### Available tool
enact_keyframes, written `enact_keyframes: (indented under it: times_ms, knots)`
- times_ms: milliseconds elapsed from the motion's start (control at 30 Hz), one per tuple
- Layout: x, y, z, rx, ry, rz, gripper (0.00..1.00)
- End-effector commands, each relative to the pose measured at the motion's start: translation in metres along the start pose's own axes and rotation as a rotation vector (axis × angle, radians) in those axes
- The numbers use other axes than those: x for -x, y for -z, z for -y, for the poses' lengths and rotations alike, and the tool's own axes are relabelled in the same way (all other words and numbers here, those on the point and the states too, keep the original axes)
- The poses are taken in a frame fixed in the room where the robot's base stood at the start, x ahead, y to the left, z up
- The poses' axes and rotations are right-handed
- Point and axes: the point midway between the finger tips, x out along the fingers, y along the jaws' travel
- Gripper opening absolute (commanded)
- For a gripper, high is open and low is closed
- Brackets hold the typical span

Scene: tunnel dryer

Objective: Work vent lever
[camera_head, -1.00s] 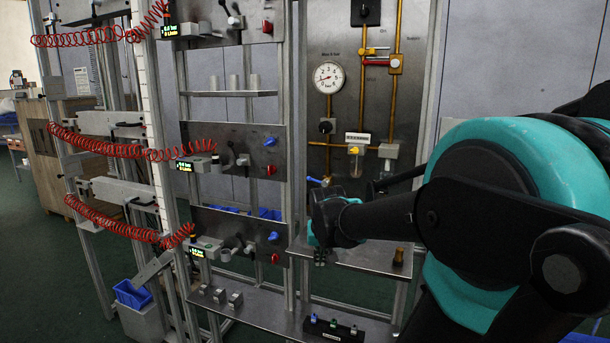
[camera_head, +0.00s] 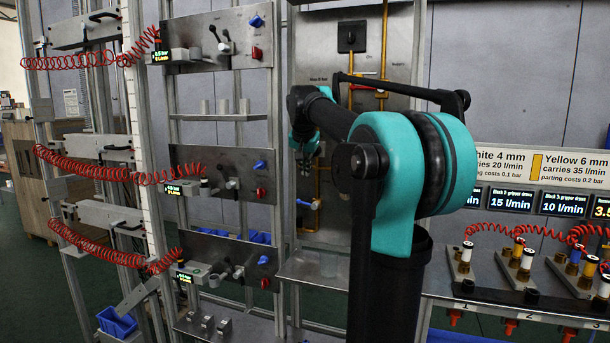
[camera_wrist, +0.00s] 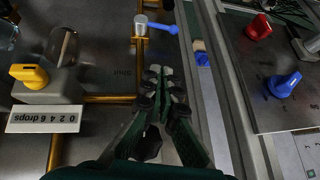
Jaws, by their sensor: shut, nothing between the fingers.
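A blue lever (camera_wrist: 160,27) on a small grey round body stands out from the brass pipe panel at the top of the wrist view. I cannot read a label that names it as the vent lever. My gripper (camera_wrist: 158,70) is shut and empty, its fingertips just below the lever and apart from it in the picture. In the head view my gripper (camera_head: 306,158) is in front of the pipe panel, partly hidden by my own arm. A small blue piece (camera_head: 316,205) shows below it, likely the same lever.
A yellow knob (camera_wrist: 28,75) and a drops scale plate (camera_wrist: 45,119) sit left of my gripper. A side panel (camera_wrist: 270,80) with a red knob (camera_wrist: 258,27) and a blue knob (camera_wrist: 283,85) is at right. A hose bench (camera_head: 520,300) stands at right in the head view.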

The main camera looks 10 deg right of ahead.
Motion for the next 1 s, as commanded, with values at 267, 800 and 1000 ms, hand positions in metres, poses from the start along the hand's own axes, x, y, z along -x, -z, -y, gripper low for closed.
enact_keyframes:
  times_ms: [267, 800, 1000]
  knots:
    - [-0.057, 0.000, -0.001, -0.001, -0.001, 0.000, 0.00]
    - [-0.104, -0.028, 0.000, 0.001, 0.000, 0.000, 0.00]
    - [-0.104, -0.029, 0.000, 0.001, 0.000, 0.000, 0.00]
